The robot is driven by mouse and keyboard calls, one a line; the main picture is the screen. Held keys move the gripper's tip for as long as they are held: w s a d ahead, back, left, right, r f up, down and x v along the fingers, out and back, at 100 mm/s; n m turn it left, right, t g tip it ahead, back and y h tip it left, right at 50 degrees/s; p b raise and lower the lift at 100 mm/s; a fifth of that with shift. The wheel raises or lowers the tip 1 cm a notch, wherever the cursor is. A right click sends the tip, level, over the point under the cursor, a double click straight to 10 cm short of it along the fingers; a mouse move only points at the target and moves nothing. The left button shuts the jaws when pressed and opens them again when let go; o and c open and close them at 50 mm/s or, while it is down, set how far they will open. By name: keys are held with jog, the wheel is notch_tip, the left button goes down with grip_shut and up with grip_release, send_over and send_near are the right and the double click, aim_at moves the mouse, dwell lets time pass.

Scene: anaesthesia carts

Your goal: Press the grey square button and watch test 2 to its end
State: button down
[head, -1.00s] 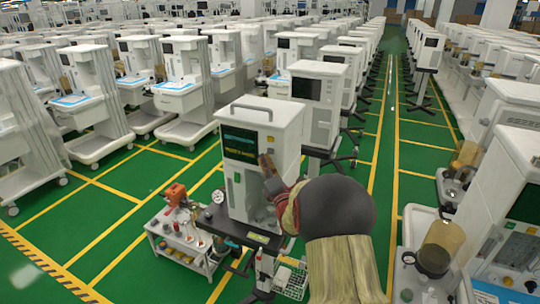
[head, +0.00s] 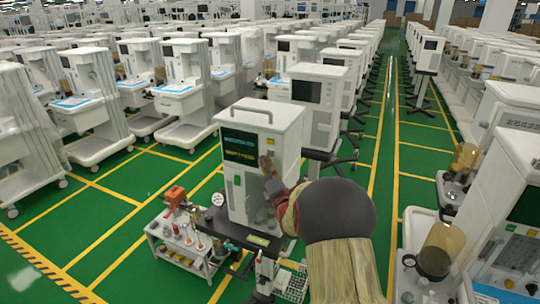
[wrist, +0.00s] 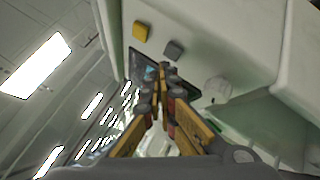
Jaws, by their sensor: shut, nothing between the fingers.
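The white machine (head: 277,128) stands on a dark stand in the middle of the head view. Its dark screen (head: 240,146) shows green and yellow text too small to read. My gripper (head: 265,162) is in front of the machine's face, at the right edge of the screen. In the wrist view my gripper (wrist: 162,68) is shut and empty, its fingertips together over the screen's edge. The grey square button (wrist: 174,50) shows just above and right of the tips, and I cannot tell whether they touch it. A yellow button (wrist: 140,31) sits beside it.
A round white knob (wrist: 215,90) is on the same panel. A small white cart (head: 188,244) with a red-orange item and bottles stands left of the machine. Other machines line both sides, with green floor aisles (head: 345,200) between.

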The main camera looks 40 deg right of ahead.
jog(key=shift+w+d+b, duration=0.3)
jog(key=shift+d+b, duration=0.5)
jog(key=shift+b, duration=0.6)
dwell(1.0)
jog(key=shift+a, duration=0.1)
dwell(0.3)
jog(key=shift+s+a+b, duration=0.35)
jog(key=shift+a+b, duration=0.35)
jog(key=a, duration=0.1)
jog(key=s+a+b, duration=0.1)
jog(key=a, duration=0.1)
jog(key=s+a+b, duration=0.1)
jog(key=shift+a, duration=0.35)
dwell(0.8)
